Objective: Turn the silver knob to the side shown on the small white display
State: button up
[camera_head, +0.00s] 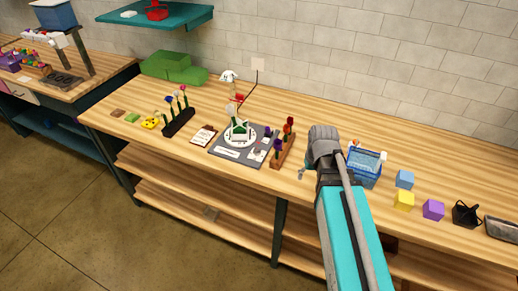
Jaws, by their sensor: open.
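A grey station board (221,146) lies on the wooden bench, with a round white plate and a small green and white holder on it. Small pale and red parts (264,152) sit at the board's right side; the silver knob may be among them, but it is too small to tell. A white label-like strip (227,153) is at the board's front left.
A flower rack (283,152) stands between the board and my gripper. A dark flower rack (179,122) and a card (203,135) are left of the board. A blue basket (364,168) and several coloured blocks are at right. A lamp-like white thing (229,75) stands behind.

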aim_at(257, 150)
jog(key=w+a+r+n+t+y+p, duration=0.2)
jog(key=w+a+n, duration=0.5)
jog(key=w+a, duration=0.8)
jog(key=shift+w+a+r+y, duration=0.15)
jog(key=shift+w+r+y, duration=0.25)
jog(key=shift+w+r, duration=0.45)
jog(key=shift+f, duration=0.15)
jog(key=b+x, duration=1.2)
jog(key=x, duration=0.1)
jog(key=shift+w+f+b, duration=0.15)
jog(key=shift+b, duration=0.2)
grip_shut()
